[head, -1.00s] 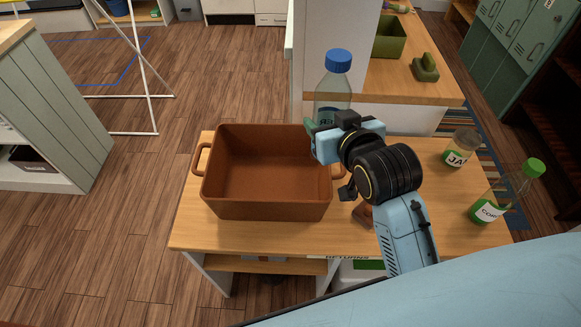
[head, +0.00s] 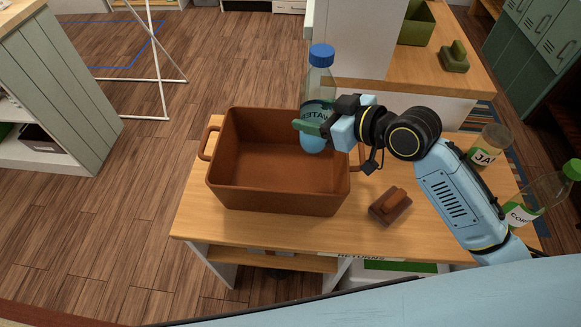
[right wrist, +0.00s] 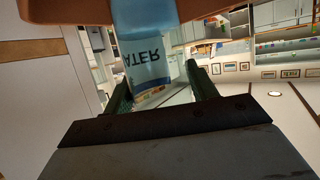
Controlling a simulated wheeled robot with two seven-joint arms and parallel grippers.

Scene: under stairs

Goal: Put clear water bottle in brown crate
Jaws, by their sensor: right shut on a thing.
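The clear water bottle (head: 318,84) has a blue cap and a label reading WATER. It is upright, over the right part of the brown crate (head: 275,197), with its lower end showing in front of the crate's far inside wall. My right gripper (head: 308,124) is shut on the bottle around its label. In the right wrist view the bottle (right wrist: 145,60) stands between the two green fingers (right wrist: 160,90). The crate is empty inside where I can see and has a handle at each end. I cannot tell whether the bottle touches the crate. My left gripper is not in view.
The crate stands on a wooden table (head: 330,232). A brown block-like object (head: 391,206) lies to its right. A jar (head: 489,147) and a green-capped bottle (head: 541,199) stand at the table's right. A counter behind holds a green bin (head: 416,24).

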